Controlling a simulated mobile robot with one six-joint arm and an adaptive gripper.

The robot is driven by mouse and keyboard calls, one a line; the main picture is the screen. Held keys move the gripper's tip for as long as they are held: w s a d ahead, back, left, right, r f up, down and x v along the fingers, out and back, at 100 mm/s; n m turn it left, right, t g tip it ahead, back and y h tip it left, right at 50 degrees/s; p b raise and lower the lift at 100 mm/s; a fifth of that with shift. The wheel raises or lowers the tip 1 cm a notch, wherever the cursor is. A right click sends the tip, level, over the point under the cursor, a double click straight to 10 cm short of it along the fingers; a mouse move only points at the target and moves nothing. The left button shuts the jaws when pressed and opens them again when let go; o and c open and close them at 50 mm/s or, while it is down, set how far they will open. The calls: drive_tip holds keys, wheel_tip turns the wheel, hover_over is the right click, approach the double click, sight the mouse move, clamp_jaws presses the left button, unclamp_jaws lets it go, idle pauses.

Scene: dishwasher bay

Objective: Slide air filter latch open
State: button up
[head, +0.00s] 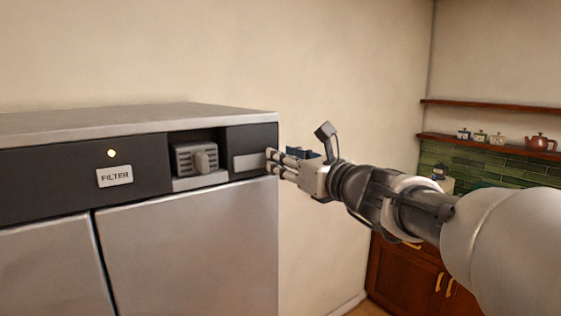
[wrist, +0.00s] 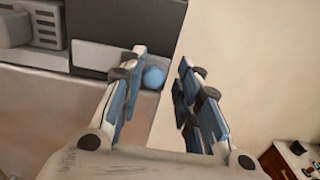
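A dark panel runs along the top of a steel machine. Near its right end is a flat silver plate (head: 246,161), also in the wrist view (wrist: 98,56). A round blue knob (wrist: 153,77) shows at the plate's right end in the wrist view; I cannot tell whether they are joined. In the head view the knob is hidden by my gripper (head: 271,161). My gripper (wrist: 163,60) is open at the panel's right end. The knob appears between the fingers, close beside the left one; contact is unclear. No part is marked as the latch.
Left of the plate, a recess holds a grey ribbed block (head: 196,158), with a FILTER label (head: 114,175) and a lit lamp (head: 112,153) further left. Steel doors (head: 190,250) lie below. Open space and a plain wall (head: 350,80) lie right of the machine.

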drive_tip(key=shift+o, duration=0.2)
drive_tip(key=shift+s+a, duration=0.1)
drive_tip(key=v, duration=1.2)
drive_tip(key=shift+f, duration=0.1)
drive_tip(key=s+a+f+n+g+h+b, duration=0.1)
drive_tip(key=s+a+f+n+g+b, duration=0.15)
drive_tip(key=s+f+n, duration=0.45)
drive_tip(key=s+a+f+n+g+b, duration=0.1)
drive_tip(key=s+f+n+g+b, duration=0.2)
drive_tip(key=f, duration=0.7)
drive_tip(key=s+a+f+n+g+h+b, duration=0.15)
drive_tip(key=s+f+n+b, duration=0.3)
drive_tip(key=f, duration=0.45)
drive_tip(key=s+d+f+n+g+h+b, duration=0.1)
drive_tip(key=s+d+f+n+h+b, duration=0.2)
drive_tip(key=f, duration=0.8)
drive_tip(key=s+d+f+n+g+h+b, duration=0.2)
drive_tip(key=s+d+f+n+h+b, duration=0.2)
drive_tip(key=s+f+n, duration=0.5)
drive_tip(key=d+f+n+b, duration=0.2)
drive_tip(key=d, duration=0.1)
drive_tip(key=shift+s+d+n+b, duration=0.2)
drive_tip(key=shift+d+n+b, duration=0.1)
drive_tip(key=shift+d+n, duration=0.05)
